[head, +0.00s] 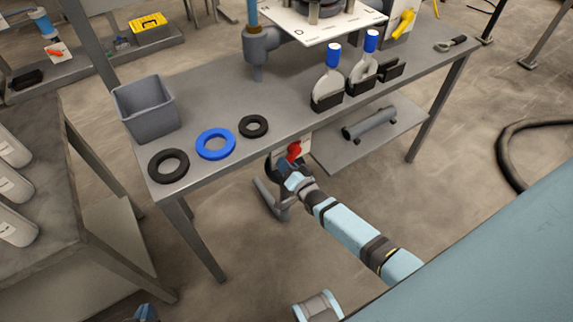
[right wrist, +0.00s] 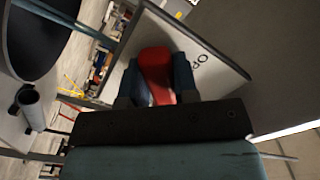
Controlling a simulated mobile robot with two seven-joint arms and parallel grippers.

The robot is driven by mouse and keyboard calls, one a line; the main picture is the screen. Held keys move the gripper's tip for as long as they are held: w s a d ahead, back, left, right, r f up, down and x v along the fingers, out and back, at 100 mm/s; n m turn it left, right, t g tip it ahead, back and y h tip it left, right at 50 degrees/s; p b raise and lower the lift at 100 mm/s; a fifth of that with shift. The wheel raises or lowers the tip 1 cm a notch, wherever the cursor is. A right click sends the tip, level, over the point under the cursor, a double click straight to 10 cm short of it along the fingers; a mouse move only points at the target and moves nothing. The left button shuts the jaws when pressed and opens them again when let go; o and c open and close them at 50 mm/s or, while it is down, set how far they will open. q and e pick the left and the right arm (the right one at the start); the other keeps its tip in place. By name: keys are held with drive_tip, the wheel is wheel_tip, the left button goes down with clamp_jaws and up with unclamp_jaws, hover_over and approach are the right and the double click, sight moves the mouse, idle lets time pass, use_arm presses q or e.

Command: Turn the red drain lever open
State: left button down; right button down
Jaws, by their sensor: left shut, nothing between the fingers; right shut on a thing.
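The red drain lever (head: 294,150) shows below the front edge of the bench, beside a pale plate. My right gripper (head: 281,165) reaches it from the front, its arm coming from the lower right. In the right wrist view the red lever (right wrist: 155,68) sits between the two dark blue fingers of my right gripper (right wrist: 157,92), which are shut on it. Behind it is a white plate (right wrist: 202,82) with partly visible lettering that reads "OP". My left gripper (head: 145,313) shows only partly at the bottom edge, away from the bench; it is shut and empty.
The grey bench (head: 300,122) above the lever carries a grey bin (head: 146,108), a blue ring (head: 215,144), two black rings and two blue-capped scrapers. A lower shelf (head: 375,140) with a grey cylinder is right of the lever. A black hose (head: 510,150) lies on the floor.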

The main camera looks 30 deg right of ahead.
drive_tip(key=c, duration=0.9)
unclamp_jaws()
use_arm(q)
drive_tip(key=shift+r+p, duration=0.25)
drive_tip(key=shift+p, duration=0.55)
use_arm(e)
drive_tip(key=s, duration=0.9)
drive_tip(key=s+d, duration=0.1)
drive_tip(key=s, duration=0.4)
use_arm(q)
drive_tip(key=shift+r, duration=0.1)
